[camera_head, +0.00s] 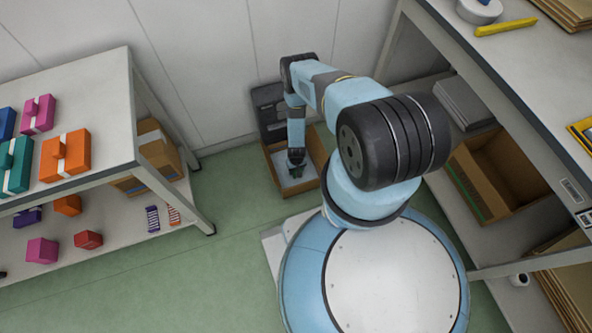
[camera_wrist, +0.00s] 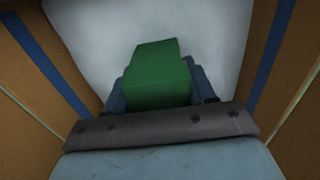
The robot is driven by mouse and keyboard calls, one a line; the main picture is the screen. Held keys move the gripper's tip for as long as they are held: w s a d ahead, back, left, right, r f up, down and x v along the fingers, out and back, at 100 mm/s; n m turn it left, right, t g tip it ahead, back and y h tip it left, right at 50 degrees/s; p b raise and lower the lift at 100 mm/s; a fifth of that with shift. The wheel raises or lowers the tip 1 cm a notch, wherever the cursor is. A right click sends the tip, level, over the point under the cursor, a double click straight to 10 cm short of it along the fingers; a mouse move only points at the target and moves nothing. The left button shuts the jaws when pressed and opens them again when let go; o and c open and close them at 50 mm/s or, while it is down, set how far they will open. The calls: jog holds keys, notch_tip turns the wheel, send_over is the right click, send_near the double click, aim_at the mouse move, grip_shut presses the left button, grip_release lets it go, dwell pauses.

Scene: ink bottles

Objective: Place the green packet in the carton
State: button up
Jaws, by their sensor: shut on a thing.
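The green packet (camera_wrist: 158,75) is a plain green block in the wrist view. My gripper (camera_head: 296,160) is shut on it, with a finger on each side. My gripper reaches down into an open brown carton (camera_head: 317,147) on the floor. In the wrist view, the carton's brown walls with blue stripes (camera_wrist: 48,62) rise on both sides, above a pale grey bottom. I cannot tell whether the packet touches the bottom. In the head view the packet is small and mostly hidden by my gripper.
A left shelf unit (camera_head: 100,75) holds several coloured packets, including an orange one (camera_head: 65,155), and a brown box (camera_head: 155,150). A dark grey object (camera_head: 268,110) stands behind the carton. A right-hand bench has another open carton (camera_head: 500,175) below it. Green floor is clear at lower left.

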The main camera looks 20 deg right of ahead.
jog(key=shift+f, duration=0.6)
jog(key=o, duration=1.2)
jog(key=shift+c, duration=0.2)
notch_tip(320, 180, up, 13)
jog(key=shift+r, duration=0.1)
